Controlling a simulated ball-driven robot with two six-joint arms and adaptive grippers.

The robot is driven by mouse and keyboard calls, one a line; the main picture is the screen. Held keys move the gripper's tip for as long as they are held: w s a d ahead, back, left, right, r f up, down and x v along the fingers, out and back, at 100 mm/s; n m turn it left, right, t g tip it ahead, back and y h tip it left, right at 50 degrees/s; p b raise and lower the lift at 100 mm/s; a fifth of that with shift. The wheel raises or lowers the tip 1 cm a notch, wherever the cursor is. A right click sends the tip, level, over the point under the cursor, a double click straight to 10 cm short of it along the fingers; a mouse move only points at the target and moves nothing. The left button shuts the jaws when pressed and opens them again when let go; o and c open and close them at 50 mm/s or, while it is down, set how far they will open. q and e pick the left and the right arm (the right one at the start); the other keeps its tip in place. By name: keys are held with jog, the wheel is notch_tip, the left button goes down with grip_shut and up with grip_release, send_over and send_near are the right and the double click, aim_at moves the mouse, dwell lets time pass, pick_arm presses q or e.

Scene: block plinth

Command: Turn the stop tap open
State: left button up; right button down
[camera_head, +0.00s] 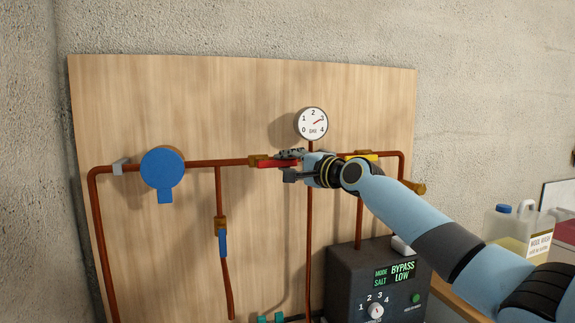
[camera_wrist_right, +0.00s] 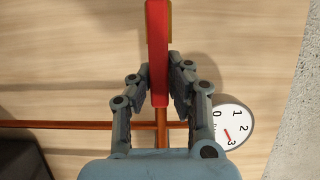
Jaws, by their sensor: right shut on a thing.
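A red tap lever (camera_head: 276,163) sits by a brass valve body (camera_head: 256,160) on the horizontal copper pipe, left of the gauge. The lever lies about along the pipe. My right gripper (camera_head: 291,158) is shut on this lever. In the right wrist view the red lever (camera_wrist_right: 157,50) runs up and down between the two fingers (camera_wrist_right: 159,78) of the gripper, with brass showing behind its upper end. The gripper and wrist hide part of the pipe to the right of the lever. My left gripper is not in view.
A round gauge (camera_head: 312,123) is just above my wrist. A yellow lever (camera_head: 366,155) is right of it, partly hidden. A blue lever (camera_head: 222,244) and a blue disc (camera_head: 162,167) are left. Below stands a dark control box (camera_head: 350,275) reading BYPASS, LOW.

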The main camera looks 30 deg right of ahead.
jog(key=shift+f, duration=0.35)
jog(key=c, duration=1.6)
grip_release()
jog(key=o, duration=0.4)
jog(key=shift+a+r, duration=0.1)
jog(key=shift+r, duration=0.15)
jog(key=shift+c, duration=0.2)
jog(key=shift+s, duration=0.1)
jog(key=s+d, duration=0.1)
jog(key=s, duration=1)
jog(key=shift+s+d, duration=0.35)
